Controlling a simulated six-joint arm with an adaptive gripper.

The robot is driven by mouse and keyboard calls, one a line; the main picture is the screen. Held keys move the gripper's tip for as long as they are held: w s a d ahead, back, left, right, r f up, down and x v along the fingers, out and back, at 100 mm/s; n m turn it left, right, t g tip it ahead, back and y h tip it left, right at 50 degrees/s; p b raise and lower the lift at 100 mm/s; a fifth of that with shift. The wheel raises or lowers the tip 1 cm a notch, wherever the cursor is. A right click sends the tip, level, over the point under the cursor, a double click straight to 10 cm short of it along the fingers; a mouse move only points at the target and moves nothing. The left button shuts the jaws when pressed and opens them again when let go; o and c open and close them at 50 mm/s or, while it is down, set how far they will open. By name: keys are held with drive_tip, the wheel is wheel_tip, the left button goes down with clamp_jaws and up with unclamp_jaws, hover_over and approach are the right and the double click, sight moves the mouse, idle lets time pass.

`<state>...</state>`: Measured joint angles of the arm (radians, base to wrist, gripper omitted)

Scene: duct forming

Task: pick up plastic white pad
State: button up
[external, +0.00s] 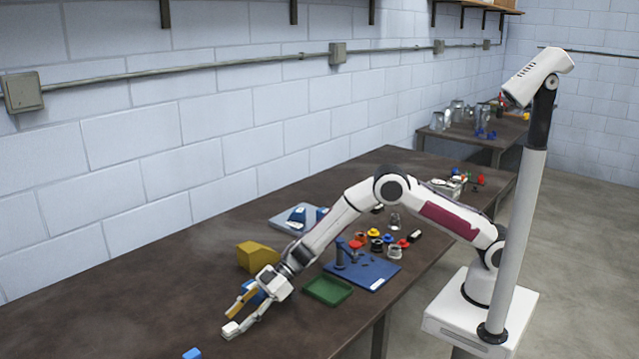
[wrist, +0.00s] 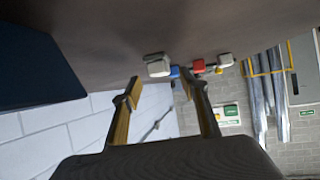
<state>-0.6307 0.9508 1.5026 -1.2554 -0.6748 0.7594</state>
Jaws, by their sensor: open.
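A small white pad (wrist: 157,66) lies on the dark table in the wrist view, just beyond and between my fingertips. In the external view a white piece that appears to be the pad (external: 230,329) shows at the fingertips, partly merged with them. My gripper (external: 234,321) is low over the front left of the table, fingers spread. In the wrist view my gripper (wrist: 160,80) is open, with yellow inner finger faces and nothing held between them. I cannot tell whether a finger touches the pad.
A blue block (external: 192,353) lies beyond the fingertips. A yellow block (external: 258,256), green tray (external: 327,290) and blue board (external: 362,270) are behind my gripper. In the wrist view, a red piece (wrist: 199,66) and another white piece (wrist: 225,60) lie farther off.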

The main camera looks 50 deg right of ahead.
sight(231, 331)
drive_tip(key=shift+x, duration=1.25)
drive_tip(key=c, duration=1.2)
